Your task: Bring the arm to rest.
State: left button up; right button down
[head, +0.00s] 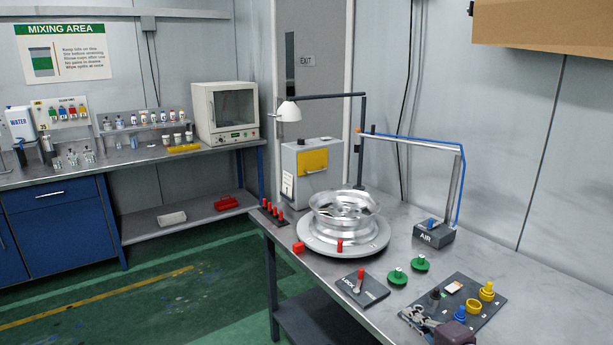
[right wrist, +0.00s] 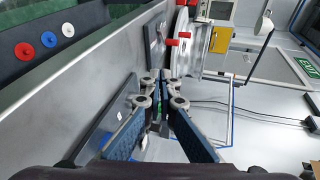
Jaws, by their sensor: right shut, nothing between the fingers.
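My right gripper (head: 415,316) shows at the bottom of the head view, over the near edge of the dark tool plate (head: 466,300). Its fingers are shut with nothing between them. In the right wrist view the closed fingers (right wrist: 163,90) point away from the camera, along the metal table. I cannot tell whether the gripper touches the plate. My left gripper is not in the head view. A silver wheel (head: 345,217) lies on a round grey turntable (head: 312,240), apart from my gripper.
Yellow cups (head: 487,291), a blue knob (head: 460,314), green knobs (head: 397,277) and a red-handled lock lever (head: 360,280) are near my right gripper. The AIR box (head: 434,234) with its hose arm stands behind. Some bare tabletop (head: 535,275) lies to the right.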

jog(key=s+a, duration=0.1)
jog(key=s+a+f+n, duration=0.1)
jog(key=s, duration=0.1)
jog(key=shift+g, duration=0.3)
jog(key=s+a+f+n+g, duration=0.3)
jog(key=s+f+n, duration=0.15)
jog(key=s, duration=0.45)
jog(key=s+a+f+n+g, duration=0.2)
jog(key=s+a+f+n, duration=0.2)
jog(key=s+f, duration=0.3)
jog(key=s+d+n+g+h, duration=0.2)
jog(key=s+n, duration=0.1)
jog(key=s, duration=0.8)
jog(key=s+d+n+g+h, duration=0.1)
jog(key=s+n+g+h, duration=0.2)
jog(key=s, duration=0.9)
notch_tip(320, 180, down, 27)
jog(key=s+n+g, duration=0.1)
jog(key=s, duration=0.1)
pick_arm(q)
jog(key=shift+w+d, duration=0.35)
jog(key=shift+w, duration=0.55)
pick_arm(e)
jog(key=s+d+f+g, duration=0.1)
jog(key=s+d+f, duration=0.2)
jog(key=s+f, duration=1.2)
jog(key=shift+s, duration=0.75)
